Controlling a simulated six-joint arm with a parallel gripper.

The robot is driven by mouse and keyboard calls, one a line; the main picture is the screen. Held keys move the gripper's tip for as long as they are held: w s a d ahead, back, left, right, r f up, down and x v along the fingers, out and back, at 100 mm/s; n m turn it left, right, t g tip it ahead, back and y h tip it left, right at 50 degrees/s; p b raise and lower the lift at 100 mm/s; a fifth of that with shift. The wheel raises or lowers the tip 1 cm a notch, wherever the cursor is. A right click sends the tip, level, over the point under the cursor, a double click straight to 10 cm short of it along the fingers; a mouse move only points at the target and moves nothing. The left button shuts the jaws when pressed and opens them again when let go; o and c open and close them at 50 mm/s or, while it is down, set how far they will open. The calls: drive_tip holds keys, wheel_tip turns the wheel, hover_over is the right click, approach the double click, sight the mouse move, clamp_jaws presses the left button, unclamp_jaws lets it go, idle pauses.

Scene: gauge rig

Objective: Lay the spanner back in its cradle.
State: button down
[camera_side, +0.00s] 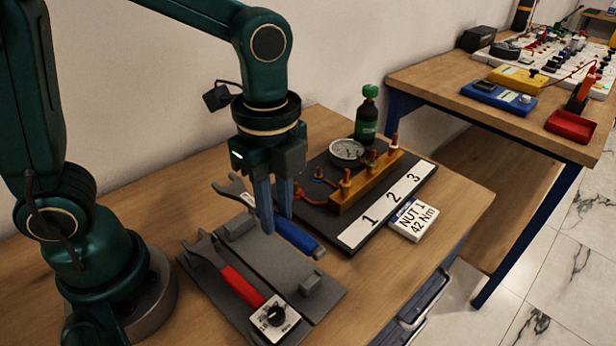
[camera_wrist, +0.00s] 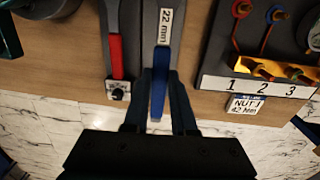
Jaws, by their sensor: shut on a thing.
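The spanner has a grey open-jaw head (camera_side: 237,190), a white label reading 22 mm in the wrist view (camera_wrist: 165,27), and a blue handle (camera_side: 300,238). My gripper (camera_side: 276,222) is shut on the blue handle, which also shows between the fingers in the wrist view (camera_wrist: 159,75). The grey cradle (camera_side: 272,258) lies on the bench, with a raised block at each end of its right part. The spanner appears to be held above this right part, roughly in line with it in the wrist view. The exact gap is hard to tell.
A red-handled tool (camera_side: 240,286) with a dial knob (camera_side: 275,316) lies in the cradle's left part. To the right stands the dark gauge rig (camera_side: 335,225) with a gauge (camera_side: 347,151), a green bottle (camera_side: 367,118) and numbered stations. A NUT 1 42 Nm sign (camera_side: 413,221) sits before it.

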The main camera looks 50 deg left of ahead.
drive_tip(key=shift+d, duration=0.1)
drive_tip(key=shift+f, duration=3.5)
drive_tip(key=c, duration=0.7)
unclamp_jaws()
drive_tip(key=shift+o, duration=0.2)
drive_tip(key=shift+r, duration=2.55)
